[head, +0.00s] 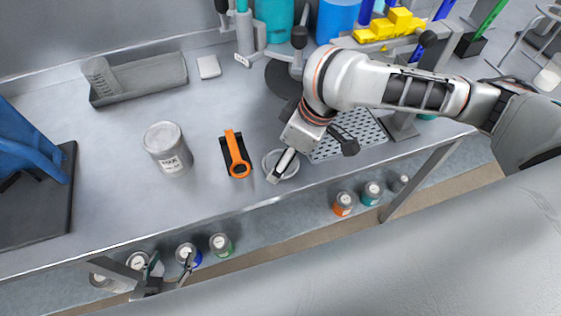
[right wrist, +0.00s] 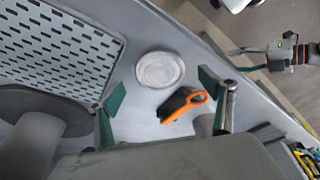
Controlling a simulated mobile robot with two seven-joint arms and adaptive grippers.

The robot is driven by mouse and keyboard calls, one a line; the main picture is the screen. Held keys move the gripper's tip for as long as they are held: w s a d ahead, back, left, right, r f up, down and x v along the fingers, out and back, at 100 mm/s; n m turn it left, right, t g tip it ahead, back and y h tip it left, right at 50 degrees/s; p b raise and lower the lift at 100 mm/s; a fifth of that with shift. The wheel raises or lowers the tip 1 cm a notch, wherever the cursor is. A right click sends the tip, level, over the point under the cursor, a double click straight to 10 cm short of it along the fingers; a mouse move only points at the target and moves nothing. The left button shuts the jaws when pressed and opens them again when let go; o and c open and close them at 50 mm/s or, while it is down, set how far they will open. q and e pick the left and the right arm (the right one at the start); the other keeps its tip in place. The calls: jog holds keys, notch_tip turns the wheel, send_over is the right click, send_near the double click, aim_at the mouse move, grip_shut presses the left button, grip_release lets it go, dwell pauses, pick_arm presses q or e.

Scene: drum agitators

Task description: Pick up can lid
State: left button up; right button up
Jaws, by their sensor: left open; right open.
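The can lid (head: 292,169), a round pale disc with a raised rim, lies flat on the grey bench near its front edge. A finger of my right gripper partly covers it in the head view. In the right wrist view the whole lid (right wrist: 160,70) shows between and just beyond the spread green-padded fingertips of my right gripper (right wrist: 160,95). That gripper is open, empty and above the bench. My left gripper (head: 170,264) is open and empty, low in front of the bench at the lower left; it also shows in the right wrist view (right wrist: 268,59).
An orange-handled tool (head: 236,155) lies close left of the lid. A grey can (head: 167,148) stands farther left. A perforated plate (head: 345,135) is behind right. Several small cans, one with an orange band (head: 343,203), sit below the bench. Bench between can and tray (head: 140,78) is clear.

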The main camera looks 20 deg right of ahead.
jog(key=shift+x, duration=1.3)
jog(key=shift+c, duration=0.5)
jog(key=c, duration=0.8)
jog(key=shift+c, duration=0.3)
jog(key=shift+w+r, duration=0.15)
jog(key=shift+r, duration=0.05)
